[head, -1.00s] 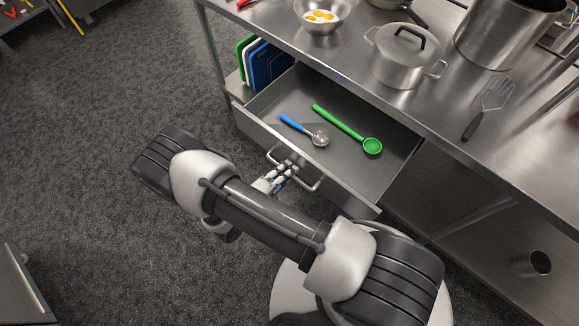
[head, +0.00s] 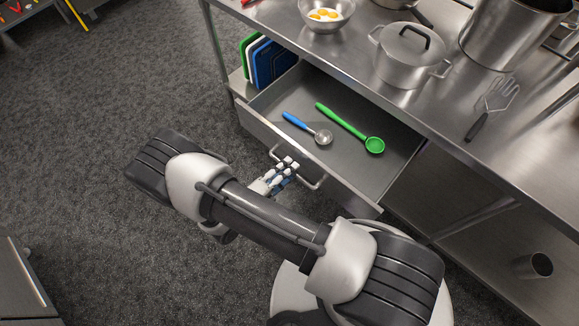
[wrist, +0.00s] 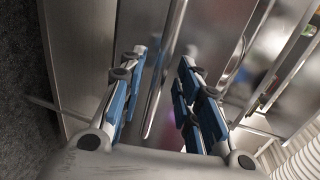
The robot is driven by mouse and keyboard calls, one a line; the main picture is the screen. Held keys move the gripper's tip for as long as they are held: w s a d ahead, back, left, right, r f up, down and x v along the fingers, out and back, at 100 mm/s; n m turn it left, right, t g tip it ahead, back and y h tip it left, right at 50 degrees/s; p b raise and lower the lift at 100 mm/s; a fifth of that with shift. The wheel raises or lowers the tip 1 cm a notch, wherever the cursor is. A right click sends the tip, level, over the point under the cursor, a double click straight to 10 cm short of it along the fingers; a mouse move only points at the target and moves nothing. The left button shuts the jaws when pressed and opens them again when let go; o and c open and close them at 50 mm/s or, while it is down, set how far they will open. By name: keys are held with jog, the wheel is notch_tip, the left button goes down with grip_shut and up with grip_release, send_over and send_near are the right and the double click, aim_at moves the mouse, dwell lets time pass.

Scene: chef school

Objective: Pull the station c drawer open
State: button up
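The station c drawer (head: 292,96) is pulled well out from under the steel counter, and its inside shows. A blue-handled scoop (head: 308,128) and a green ladle (head: 350,127) lie in it. Its bar handle (head: 317,184) is on the drawer front. My gripper (head: 286,165) is at the handle, with its fingertips spread. In the wrist view, my gripper (wrist: 160,75) has its two blue-padded fingers wide apart, with a metal bar (wrist: 164,75) running between them and a gap on both sides. Part of the handle is hidden behind the fingers in the head view.
The counter (head: 440,110) holds a lidded pot (head: 408,62), a bowl of eggs (head: 326,14), a spatula (head: 490,108) and a large pot (head: 505,38). Cutting boards (head: 270,62) stand left of the drawer. The carpet (head: 90,120) to the left is clear.

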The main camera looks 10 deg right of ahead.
jog(key=v, duration=1)
jog(key=shift+a, duration=0.2)
jog(key=shift+s+r, duration=0.1)
jog(key=d+r+m+g+y, duration=0.2)
jog(key=d+r+m+g, duration=0.3)
jog(key=r+m, duration=0.6)
jog(key=d+r+m+g+y, duration=0.2)
jog(key=d+r+m+g, duration=0.25)
jog(key=r+m, duration=0.65)
jog(key=s+d+r+m+t+y, duration=0.2)
jog(key=s+d+r+m+y, duration=0.1)
jog(key=r+m, duration=0.4)
jog(key=s+d+r+m+t+y, duration=0.2)
jog(key=s+r+m+y, duration=0.3)
jog(key=m, duration=0.9)
jog(key=shift+s+d+r+m+t, duration=0.35)
jog(key=shift+s+d+r, duration=0.25)
jog(key=shift+r, duration=0.7)
jog(key=shift+d, duration=0.15)
